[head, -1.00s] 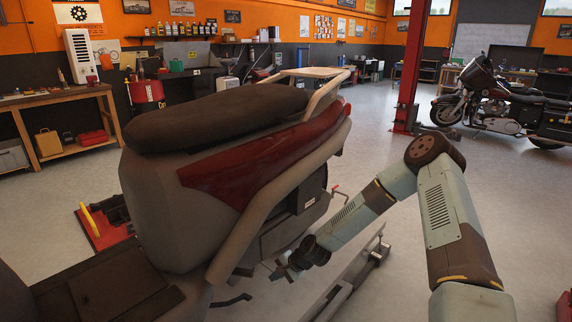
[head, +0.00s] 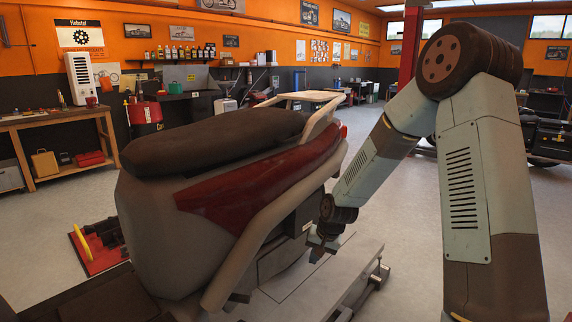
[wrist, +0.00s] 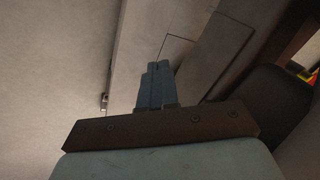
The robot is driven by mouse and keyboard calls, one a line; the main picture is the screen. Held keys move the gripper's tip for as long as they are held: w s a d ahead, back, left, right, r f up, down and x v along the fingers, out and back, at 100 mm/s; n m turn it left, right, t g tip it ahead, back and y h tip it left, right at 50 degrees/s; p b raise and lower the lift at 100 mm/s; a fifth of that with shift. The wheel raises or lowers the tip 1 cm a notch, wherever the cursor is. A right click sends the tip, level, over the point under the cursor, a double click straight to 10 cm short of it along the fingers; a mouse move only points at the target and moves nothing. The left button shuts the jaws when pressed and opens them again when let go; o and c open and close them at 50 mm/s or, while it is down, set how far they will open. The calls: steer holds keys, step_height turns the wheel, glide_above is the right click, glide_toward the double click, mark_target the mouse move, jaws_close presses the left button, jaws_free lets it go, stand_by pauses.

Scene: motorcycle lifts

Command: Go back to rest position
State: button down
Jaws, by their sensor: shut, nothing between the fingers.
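My gripper (head: 318,248) is beside the right flank of a grey and dark red scooter (head: 230,200), low and near the grey lift platform (head: 340,275). In the wrist view my gripper (wrist: 157,68) shows its two fingers together, with nothing between them. Part of the gripper blends with the dark lower side of the scooter in the head view, so I cannot tell exactly how wide the gap to it is. My arm rises from the gripper to a raised elbow at the right of the head view.
A red lift post (head: 411,45) stands behind my elbow. A dark motorcycle (head: 550,140) is partly hidden at the right. A wooden workbench (head: 50,120) is at the far left, and a red tool base (head: 100,250) lies on the floor. Open floor lies behind the scooter.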

steer(key=s+d+r+n+t+h, duration=0.1)
steer(key=s+d+r, duration=0.25)
steer(key=r, duration=0.35)
steer(key=s+d+r+h, duration=0.1)
steer(key=s+d+r, duration=0.25)
steer(key=r, duration=0.45)
steer(key=s+d+r+n+t+h, duration=0.1)
steer(key=s+d+r, duration=0.1)
steer(key=s+r, duration=0.4)
steer(key=s+d+r, duration=0.2)
steer(key=s+r, duration=0.3)
steer(key=s, duration=0.3)
steer(key=s+d+r+t, duration=0.1)
steer(key=s+d+r, duration=0.2)
steer(key=s+r, duration=0.3)
steer(key=shift+s+d, duration=0.2)
steer(key=shift+s, duration=1.3)
